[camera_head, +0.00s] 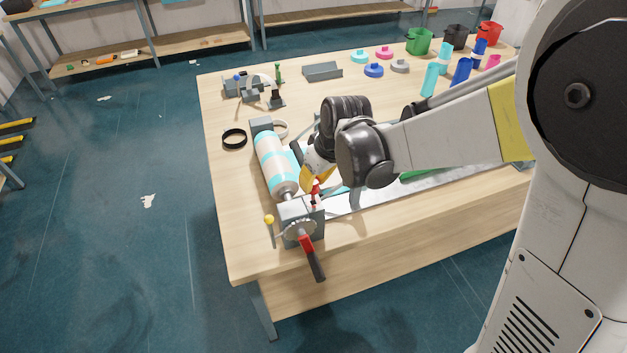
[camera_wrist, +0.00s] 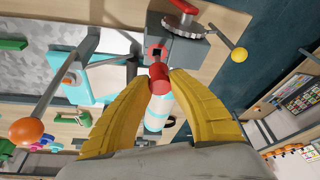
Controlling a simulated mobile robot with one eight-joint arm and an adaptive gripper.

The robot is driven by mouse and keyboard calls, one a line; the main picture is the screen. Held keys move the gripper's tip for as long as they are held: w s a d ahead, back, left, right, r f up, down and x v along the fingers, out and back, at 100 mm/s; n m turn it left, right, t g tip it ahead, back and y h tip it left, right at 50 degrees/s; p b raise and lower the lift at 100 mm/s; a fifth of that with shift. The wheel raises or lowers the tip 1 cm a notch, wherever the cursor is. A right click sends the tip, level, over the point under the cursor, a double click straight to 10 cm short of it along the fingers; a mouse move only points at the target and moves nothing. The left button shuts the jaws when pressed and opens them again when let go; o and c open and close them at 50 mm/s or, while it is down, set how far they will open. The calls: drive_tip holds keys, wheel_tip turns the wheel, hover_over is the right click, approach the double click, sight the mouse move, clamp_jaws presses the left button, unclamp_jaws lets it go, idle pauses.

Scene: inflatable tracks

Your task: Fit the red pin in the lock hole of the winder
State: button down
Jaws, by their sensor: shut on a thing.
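The winder is a grey block (camera_head: 301,214) at the table's near left end, with a toothed disc (camera_head: 298,230) and a red-and-black crank (camera_head: 309,254). A cyan-and-white striped roll (camera_head: 272,161) runs back from the block. In the wrist view the winder block (camera_wrist: 186,54) is at the top, with a dark square opening in a red surround (camera_wrist: 156,51). My gripper (camera_head: 311,180) is over the block, its yellow fingers (camera_wrist: 162,82) shut on the red pin (camera_wrist: 159,84). The pin is close to that opening. I cannot tell whether its tip is inside.
A yellow ball on a rod (camera_head: 269,219) sticks out left of the block. A black ring (camera_head: 234,139) lies left of the roll. A grey sheet (camera_head: 350,204) lies to the right. Cups, buckets and round lids stand at the far right. The table's left front is clear.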

sight(315, 190)
drive_tip(key=shift+f+b, duration=2.1)
drive_tip(key=shift+f, duration=0.35)
idle(0.9)
drive_tip(key=c, duration=1.2)
unclamp_jaws()
drive_tip(key=shift+c, duration=0.2)
drive_tip(key=shift+r+p, duration=2.6)
drive_tip(key=shift+r, duration=1)
drive_tip(key=s+d+m+t+h+b, duration=0.2)
drive_tip(key=s+d+m+t+b, duration=0.2)
drive_tip(key=s+d+m+b, duration=0.3)
drive_tip(key=s+d+b, duration=0.4)
drive_tip(key=s+d, duration=0.4)
drive_tip(key=s, duration=0.2)
drive_tip(key=shift+s+d+f, duration=0.25)
drive_tip(key=shift+s+f, duration=0.1)
drive_tip(key=shift+s, duration=0.05)
